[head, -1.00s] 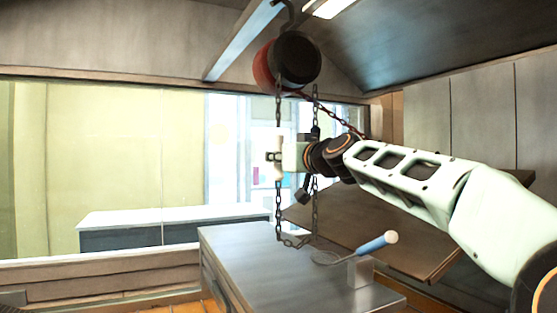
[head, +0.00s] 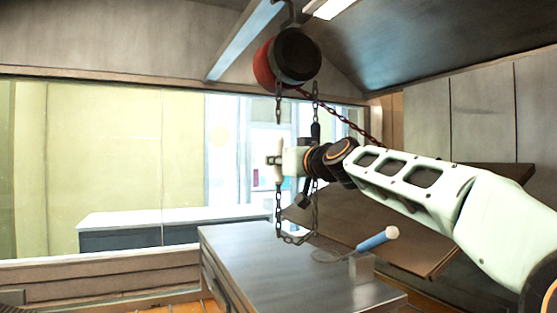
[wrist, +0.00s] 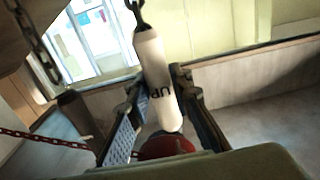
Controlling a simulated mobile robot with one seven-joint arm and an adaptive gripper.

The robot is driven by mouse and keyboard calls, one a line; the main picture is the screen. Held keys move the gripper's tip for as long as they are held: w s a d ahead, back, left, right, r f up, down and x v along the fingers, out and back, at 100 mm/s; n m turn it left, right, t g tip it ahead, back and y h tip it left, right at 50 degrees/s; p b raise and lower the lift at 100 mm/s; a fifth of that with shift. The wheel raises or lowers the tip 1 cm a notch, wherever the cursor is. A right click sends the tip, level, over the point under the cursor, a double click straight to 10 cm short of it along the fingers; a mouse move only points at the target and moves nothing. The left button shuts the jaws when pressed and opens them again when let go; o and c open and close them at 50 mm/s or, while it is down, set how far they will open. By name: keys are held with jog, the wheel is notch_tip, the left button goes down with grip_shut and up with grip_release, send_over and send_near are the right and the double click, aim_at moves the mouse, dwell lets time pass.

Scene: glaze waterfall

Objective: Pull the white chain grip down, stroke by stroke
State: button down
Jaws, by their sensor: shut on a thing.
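The white chain grip (head: 278,146) hangs in line with the left strand of a dark chain loop (head: 279,215) below a red and black hoist (head: 290,56). My gripper (head: 275,160) reaches it from the right and is shut on it, hiding its middle. In the wrist view the grip (wrist: 155,62) lies between the two fingers (wrist: 155,115), tilted in the picture, with dark lettering on its side. A dark fitting joins one end of it. The loop's bottom hangs just above the counter in the head view.
A metal counter (head: 245,262) stands below the chain. A blue-handled tool (head: 372,241) rests on a small block there. A dark red chain (head: 345,115) slants from the hoist down behind my arm. The right chain strand (head: 316,195) hangs close beside my wrist.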

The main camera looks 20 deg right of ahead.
aim_at(281, 145)
notch_tip(281, 145, down, 14)
jog(key=b, duration=1)
jog(key=shift+r+b, duration=0.2)
jog(key=shift+b, duration=0.1)
notch_tip(281, 145, up, 18)
jog(key=p, duration=1.5)
jog(key=shift+f, duration=0.25)
